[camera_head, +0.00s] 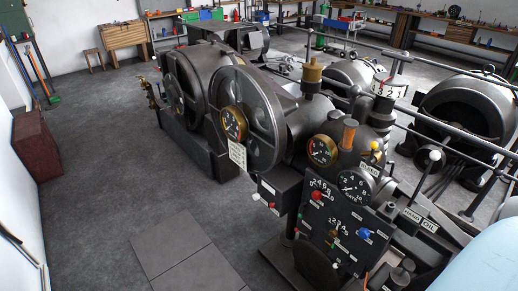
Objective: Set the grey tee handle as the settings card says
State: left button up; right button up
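A grey tee handle (399,55) appears to stand on a thin upright post at the upper right of the machine. Below it is a white dial plate (384,88) with red and black numerals, of which 3, 2 and 1 can be made out. The handle's exact setting cannot be told. A white settings card (237,154) hangs below the brass-rimmed gauge on the large wheel; its writing is too small to read. Neither of my grippers is in view.
The dark control panel (333,222) carries a red knob (317,196) and a blue knob (365,233). An orange handle (349,132) and a yellow knob (375,146) stand nearby. Grey rails (440,133) run behind the machine. The floor (110,165) at left is mostly clear.

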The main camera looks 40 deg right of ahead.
aim_at(397, 57)
jog(key=i+j+z, duration=0.15)
jog(key=z, duration=0.2)
jog(key=i+j+z, duration=0.25)
jog(key=z, duration=0.15)
jog(key=i+j+z, duration=0.2)
jog(key=j+z, duration=0.15)
jog(key=i+j+z, duration=0.25)
jog(key=j+z, duration=0.3)
jog(key=j, duration=0.2)
jog(key=i+j+z, duration=0.25)
jog(key=j, duration=0.15)
jog(key=k, duration=0.05)
